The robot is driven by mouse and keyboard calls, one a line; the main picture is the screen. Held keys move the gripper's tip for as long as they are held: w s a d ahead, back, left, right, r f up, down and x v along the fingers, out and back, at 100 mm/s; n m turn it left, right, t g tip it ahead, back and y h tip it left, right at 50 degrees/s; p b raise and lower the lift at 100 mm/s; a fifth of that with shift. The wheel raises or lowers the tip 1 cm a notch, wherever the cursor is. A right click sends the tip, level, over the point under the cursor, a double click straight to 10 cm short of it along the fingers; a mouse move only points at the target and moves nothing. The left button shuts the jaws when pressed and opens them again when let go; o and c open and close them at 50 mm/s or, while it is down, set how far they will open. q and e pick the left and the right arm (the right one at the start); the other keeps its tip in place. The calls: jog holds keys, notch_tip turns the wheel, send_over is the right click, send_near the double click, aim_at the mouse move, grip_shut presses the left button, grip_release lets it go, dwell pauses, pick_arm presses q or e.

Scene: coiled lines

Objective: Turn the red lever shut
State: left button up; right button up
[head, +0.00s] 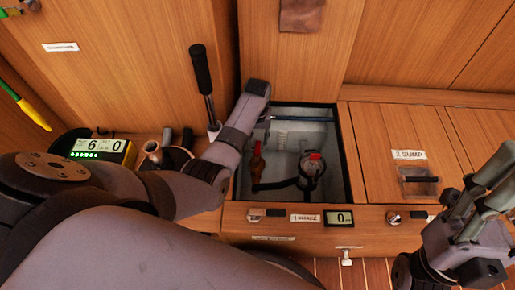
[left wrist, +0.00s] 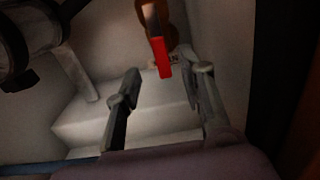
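The red lever (left wrist: 161,57) hangs from a brownish valve body (left wrist: 155,14) at the top of the left wrist view. My left gripper (left wrist: 168,74) is open, with one finger on each side of the lever's lower end in the picture. I see gaps on both sides and no clear contact. In the head view the brass valve (head: 257,163) stands in the open white-lined compartment (head: 330,140). My left arm reaches over that compartment's left side, and its fingertips are hard to make out there. My right gripper (head: 483,205) is at the right edge, away from the valve, its opening unclear.
A round fitting with red parts (head: 312,166) and a dark hose sit right of the valve. A black-handled upright lever (head: 200,70) stands left of the compartment. A meter (head: 102,147) lies further left. The closed hatch (head: 400,145) is at right.

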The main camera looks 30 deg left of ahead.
aim_at(258, 150)
pick_arm(q)
notch_tip(258, 150, down, 6)
jog(key=b, duration=0.3)
jog(key=shift+r, duration=0.1)
jog(key=shift+c, duration=0.2)
grip_shut()
dwell(0.5)
